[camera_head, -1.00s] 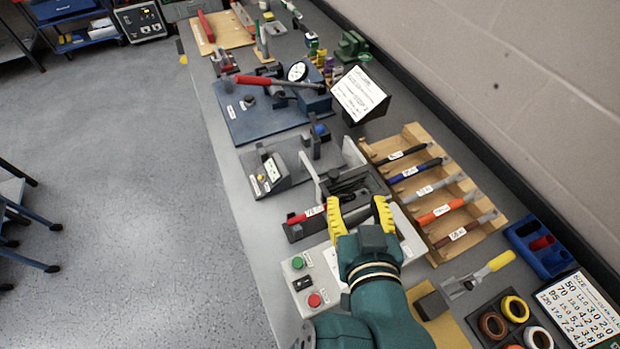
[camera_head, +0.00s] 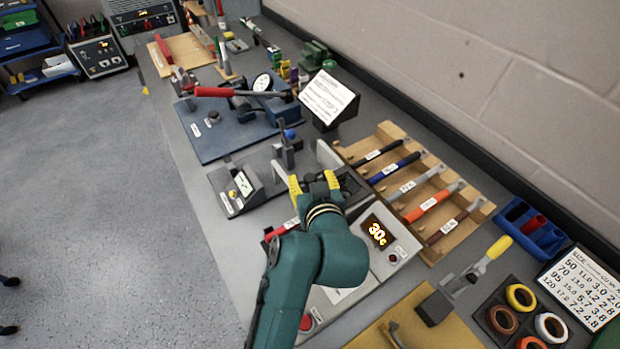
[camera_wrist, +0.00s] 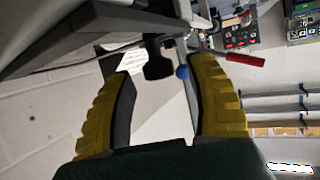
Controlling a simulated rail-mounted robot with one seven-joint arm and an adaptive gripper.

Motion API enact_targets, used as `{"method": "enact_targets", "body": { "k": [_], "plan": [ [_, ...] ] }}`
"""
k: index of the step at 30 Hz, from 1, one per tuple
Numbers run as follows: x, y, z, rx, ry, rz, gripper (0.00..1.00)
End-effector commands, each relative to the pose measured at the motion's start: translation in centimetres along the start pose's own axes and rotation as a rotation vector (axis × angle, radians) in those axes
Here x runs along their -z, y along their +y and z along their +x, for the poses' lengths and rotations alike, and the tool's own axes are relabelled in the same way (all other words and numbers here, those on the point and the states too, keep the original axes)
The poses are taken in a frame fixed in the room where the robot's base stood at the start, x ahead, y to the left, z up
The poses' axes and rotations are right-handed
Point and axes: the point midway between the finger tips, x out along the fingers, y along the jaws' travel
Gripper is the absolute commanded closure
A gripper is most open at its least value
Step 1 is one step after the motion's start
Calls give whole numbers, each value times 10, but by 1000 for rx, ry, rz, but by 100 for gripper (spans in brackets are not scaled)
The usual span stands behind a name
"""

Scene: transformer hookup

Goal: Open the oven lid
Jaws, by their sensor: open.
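The oven appears to be the grey unit with a lit "30c" display (camera_head: 378,232), in the right middle of the head view. My arm and gripper cover much of it, so I cannot tell its lid apart clearly. A pale upright plate (camera_head: 327,156) stands just beyond my gripper. My gripper (camera_head: 313,182) is over the far part of this unit, its yellow fingers apart and nothing between them. In the wrist view my gripper (camera_wrist: 164,85) is open, with a grey part close at upper left (camera_wrist: 70,35), and I cannot tell whether they touch.
A wooden rack (camera_head: 440,252) of several handled tools stands to the right. A small grey meter box (camera_head: 237,188) is to the left. A blue press base with a red lever (camera_head: 215,92) lies beyond. A yellow-handled tool (camera_head: 497,248) sits at lower right.

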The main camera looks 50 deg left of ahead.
Motion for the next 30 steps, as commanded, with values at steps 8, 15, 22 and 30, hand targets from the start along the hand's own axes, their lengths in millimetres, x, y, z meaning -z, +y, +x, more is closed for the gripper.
{"method": "enact_targets", "body": {
  "k": [8, 15, 22, 30],
  "plan": [
    [0, 0, 14, -1, 0, 0, 45],
    [0, 0, 14, -1, 0, 0, 65],
    [0, 0, 14, -1, 0, 0, 100],
    [1, 3, 16, -7, -1, 3, 100]
  ]
}}
